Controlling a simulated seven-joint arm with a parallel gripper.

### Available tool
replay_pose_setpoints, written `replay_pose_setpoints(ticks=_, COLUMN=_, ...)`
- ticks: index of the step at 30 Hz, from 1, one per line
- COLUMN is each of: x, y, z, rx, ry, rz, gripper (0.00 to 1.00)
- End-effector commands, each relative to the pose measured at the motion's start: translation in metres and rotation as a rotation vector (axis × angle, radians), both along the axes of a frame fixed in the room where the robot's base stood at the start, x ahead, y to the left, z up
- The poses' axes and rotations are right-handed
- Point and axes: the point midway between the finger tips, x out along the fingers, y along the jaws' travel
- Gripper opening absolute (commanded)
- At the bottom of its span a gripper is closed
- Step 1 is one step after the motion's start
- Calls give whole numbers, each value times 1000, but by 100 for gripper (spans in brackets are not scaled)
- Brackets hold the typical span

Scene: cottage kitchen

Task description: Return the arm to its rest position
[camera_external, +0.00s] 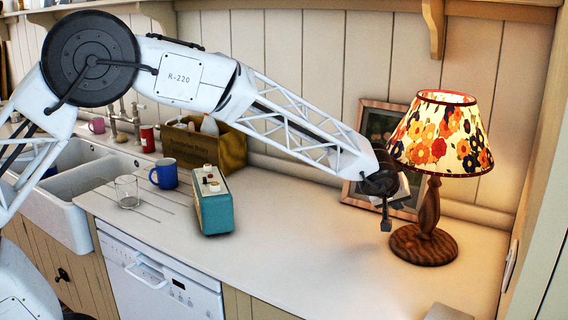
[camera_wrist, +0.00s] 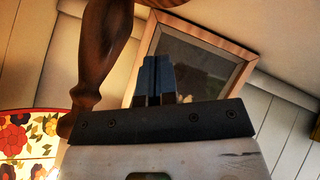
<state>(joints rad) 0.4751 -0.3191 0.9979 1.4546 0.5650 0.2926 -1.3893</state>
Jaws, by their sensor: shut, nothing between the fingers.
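My gripper (camera_external: 386,224) hangs above the counter at the right, just left of the lamp's wooden base (camera_external: 424,245) and in front of the picture frame (camera_external: 352,205). In the wrist view its two dark fingers (camera_wrist: 154,82) are together, with nothing between them. My white lattice arm reaches across the counter from the left. The lamp (camera_external: 440,135) has a lit flowered shade. Its wooden stem (camera_wrist: 95,50) and shade (camera_wrist: 28,140) show close by in the wrist view, beside the gripper. The wrist view looks tilted, with the picture frame (camera_wrist: 243,75) behind the fingers.
A teal radio (camera_external: 214,203), a blue mug (camera_external: 164,174), a clear glass (camera_external: 127,191) and a wooden crate (camera_external: 230,147) stand at the left of the counter, near the white sink (camera_external: 75,205). The counter's middle (camera_external: 290,235) is clear. A wall closes the right side.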

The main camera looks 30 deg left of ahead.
Motion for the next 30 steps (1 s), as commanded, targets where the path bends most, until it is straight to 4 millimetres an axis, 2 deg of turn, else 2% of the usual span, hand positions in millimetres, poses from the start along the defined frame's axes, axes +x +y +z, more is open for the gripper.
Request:
replay_pose_setpoints(ticks=1, x=-2, y=16, z=8, rx=22, ry=3, rz=3, gripper=0)
replay_pose_setpoints(ticks=5, x=-11, y=61, z=28, rx=97, ry=20, rz=-1, gripper=0)
replay_pose_setpoints(ticks=8, x=-32, y=99, z=48, rx=152, ry=46, rz=-5, gripper=0)
replay_pose_setpoints(ticks=11, x=-61, y=140, z=66, rx=206, ry=84, rz=-11, gripper=0)
replay_pose_setpoints(ticks=17, x=-134, y=215, z=95, rx=300, ry=174, rz=-47, gripper=0)
replay_pose_setpoints(ticks=21, x=-194, y=260, z=106, rx=347, ry=241, rz=-90, gripper=0)
replay_pose_setpoints(ticks=27, x=-290, y=309, z=109, rx=389, ry=340, rz=-176, gripper=0)
replay_pose_setpoints(ticks=30, x=-338, y=326, z=105, rx=397, ry=383, rz=-229, gripper=0)
